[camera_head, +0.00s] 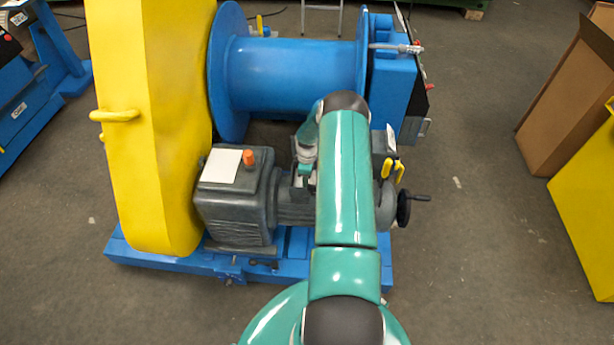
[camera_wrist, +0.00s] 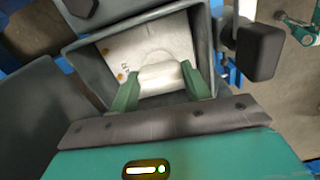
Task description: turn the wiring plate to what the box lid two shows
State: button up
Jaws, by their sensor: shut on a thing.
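In the wrist view, a pale metal wiring plate (camera_wrist: 123,50) lies inside an open dark grey box (camera_wrist: 88,83). It has orange-brown marks and a small dark marking near its left side. My gripper (camera_wrist: 161,84) has its two green fingers on either side of a raised, light grip on the plate and is shut on it. In the head view my arm hides most of the gripper and the plate. I cannot make out which surface is box lid two or what it shows.
A grey motor housing (camera_head: 235,190) with a white label (camera_head: 221,165) and an orange knob (camera_head: 249,158) stands left of my arm. A yellow guard (camera_head: 150,130) and blue drum (camera_head: 295,75) rise behind. A black handwheel (camera_head: 404,207) sits right.

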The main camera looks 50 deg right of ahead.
jog(key=shift+n, duration=0.6)
jog(key=o, duration=1)
jog(key=shift+r, duration=0.15)
notch_tip(320, 180, up, 14)
jog(key=shift+f, duration=0.2)
